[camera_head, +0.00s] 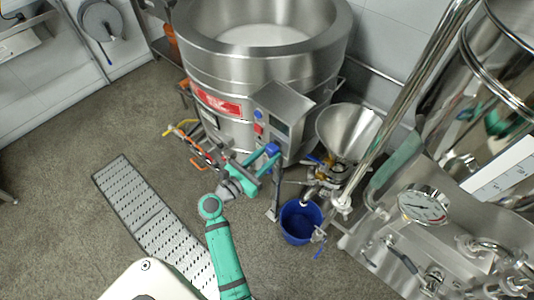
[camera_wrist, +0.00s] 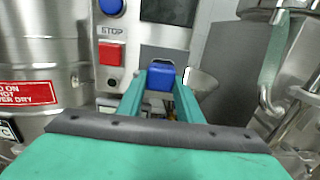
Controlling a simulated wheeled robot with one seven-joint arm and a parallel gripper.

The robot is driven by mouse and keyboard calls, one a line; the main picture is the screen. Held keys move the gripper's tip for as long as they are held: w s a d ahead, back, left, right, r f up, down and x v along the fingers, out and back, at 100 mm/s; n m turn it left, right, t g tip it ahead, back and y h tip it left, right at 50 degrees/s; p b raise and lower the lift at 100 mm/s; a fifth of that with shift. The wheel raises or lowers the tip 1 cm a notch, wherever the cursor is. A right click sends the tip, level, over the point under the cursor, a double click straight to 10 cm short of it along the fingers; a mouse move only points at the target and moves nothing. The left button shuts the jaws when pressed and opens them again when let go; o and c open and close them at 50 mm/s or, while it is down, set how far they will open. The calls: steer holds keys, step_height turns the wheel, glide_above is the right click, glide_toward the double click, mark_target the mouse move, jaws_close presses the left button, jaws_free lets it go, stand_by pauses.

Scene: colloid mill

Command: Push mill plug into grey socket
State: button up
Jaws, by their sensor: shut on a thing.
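The blue mill plug (camera_wrist: 160,77) is held between the two teal fingers of my gripper (camera_wrist: 161,92) in the wrist view. In the head view the plug shows as a blue piece (camera_head: 272,150) at the fingertips of my gripper (camera_head: 266,160). My gripper is shut on it, in front of the control box (camera_head: 279,110) on the large steel vessel. The mill with its steel funnel (camera_head: 350,132) stands to the right of my gripper. I cannot make out the grey socket in either view; it may be hidden behind the plug and fingers.
The control box carries a blue button (camera_wrist: 111,6) and a red stop button (camera_wrist: 111,54). A blue bucket (camera_head: 301,222) stands on the floor below the mill. Steel piping and a dial gauge (camera_head: 424,206) crowd the right. A floor drain grate (camera_head: 145,208) lies at left.

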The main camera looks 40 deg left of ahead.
steer(key=shift+w+d, duration=0.1)
steer(key=shift+d, duration=0.15)
steer(key=shift+w, duration=0.45)
stand_by(0.3)
steer(key=o, duration=1)
steer(key=shift+o, duration=0.2)
steer(key=shift+w, duration=0.1)
steer(key=s+a, duration=0.1)
steer(key=s, duration=1)
steer(key=shift+w, duration=0.1)
